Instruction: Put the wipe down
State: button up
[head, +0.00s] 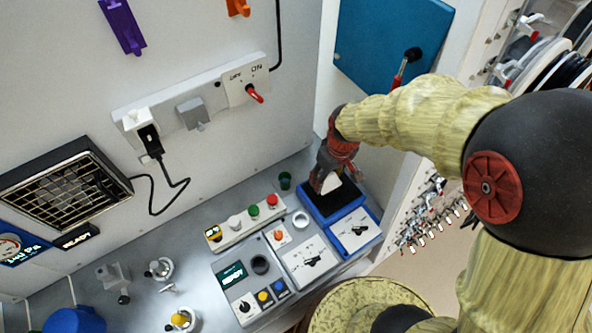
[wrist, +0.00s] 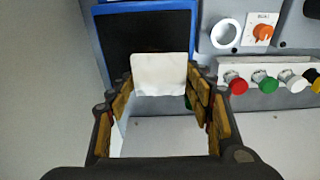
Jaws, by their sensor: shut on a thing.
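The wipe (wrist: 160,72) is a white, flat piece held between the fingers of my gripper (wrist: 162,95) in the wrist view. In the head view the wipe (head: 330,183) shows as a small white patch below my gripper (head: 326,180). My gripper is shut on it, over or beside a blue-framed tray with a dark inner surface (wrist: 118,40). That tray (head: 352,212) stands at the right end of the bench in the head view. I cannot tell whether the wipe touches the dark surface.
A control panel (head: 285,262) with knobs and a strip of coloured buttons (head: 243,222) lies left of the tray. A small green cup (head: 285,181) stands near the wall. A wall switch with a red lever (head: 254,93) is above. Bare bench (head: 215,200) lies to the left.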

jog(key=w+a+f, duration=0.4)
jog(key=w+f, duration=0.1)
jog(key=w, duration=0.4)
send_over(305, 169)
jog(key=s, duration=0.1)
jog(key=f, duration=0.4)
jog(key=shift+d+b, duration=0.3)
jog(key=shift+b, duration=0.05)
jog(key=shift+w+a+f, duration=0.1)
jog(key=shift+w+f, duration=0.1)
jog(key=shift+f, duration=0.1)
jog(key=shift+w+f, duration=0.1)
jog(key=shift+f, duration=1.55)
jog(key=shift+f+b, duration=0.2)
jog(key=shift+b, duration=0.1)
jog(key=o, duration=1.2)
jog(key=shift+o, duration=0.6)
jog(key=shift+r, duration=0.15)
